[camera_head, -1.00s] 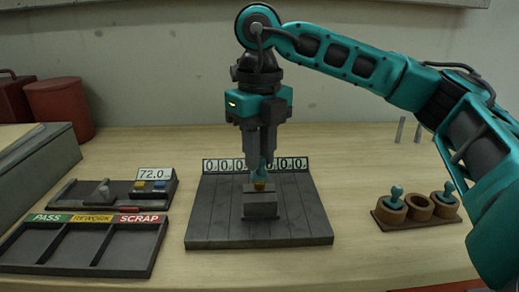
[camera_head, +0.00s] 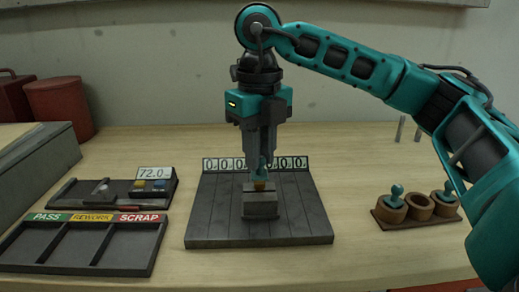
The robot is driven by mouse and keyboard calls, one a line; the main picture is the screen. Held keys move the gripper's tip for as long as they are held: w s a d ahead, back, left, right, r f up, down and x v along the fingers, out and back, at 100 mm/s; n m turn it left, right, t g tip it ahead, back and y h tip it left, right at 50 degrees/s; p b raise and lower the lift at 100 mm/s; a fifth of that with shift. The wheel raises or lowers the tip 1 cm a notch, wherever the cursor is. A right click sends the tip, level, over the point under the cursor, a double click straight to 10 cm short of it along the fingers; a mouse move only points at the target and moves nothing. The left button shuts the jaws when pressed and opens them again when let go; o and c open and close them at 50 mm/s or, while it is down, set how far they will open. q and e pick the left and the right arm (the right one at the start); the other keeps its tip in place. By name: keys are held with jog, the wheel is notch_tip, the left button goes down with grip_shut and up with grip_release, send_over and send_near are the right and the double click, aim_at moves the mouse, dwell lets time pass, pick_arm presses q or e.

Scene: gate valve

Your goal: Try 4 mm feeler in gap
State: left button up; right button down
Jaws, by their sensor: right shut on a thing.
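My right gripper (camera_head: 262,158) points straight down over the dark slotted plate and is shut on a teal-handled feeler (camera_head: 261,172). The feeler's brass-coloured lower part (camera_head: 260,185) meets the top of a grey block (camera_head: 261,206) on the plate (camera_head: 215,220). Whether its tip is inside a gap or resting on top, I cannot tell. Two other teal-knobbed feelers (camera_head: 396,195) and (camera_head: 445,193) stand in a wooden holder (camera_head: 419,222) at the right; its middle socket (camera_head: 419,205) is empty. My left gripper does not show.
A number strip (camera_head: 298,163) stands along the plate's back edge, partly hidden by my gripper. At the left are a PASS/REWORK/SCRAP tray (camera_head: 78,265) and a gauge with a 72.0 display (camera_head: 152,173). Bare table lies between the plate and the holder.

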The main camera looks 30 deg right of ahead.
dwell(0.5)
jog(key=shift+f+b, duration=1.2)
jog(key=shift+f, duration=0.4)
dwell(1.2)
jog(key=shift+r, duration=0.3)
dwell(0.7)
jog(key=shift+r+p, duration=1.55)
jog(key=shift+r, duration=0.05)
jog(key=shift+r, duration=0.2)
jog(key=shift+r+p, duration=2.15)
jog(key=shift+r, duration=0.35)
jog(key=shift+f, duration=0.1)
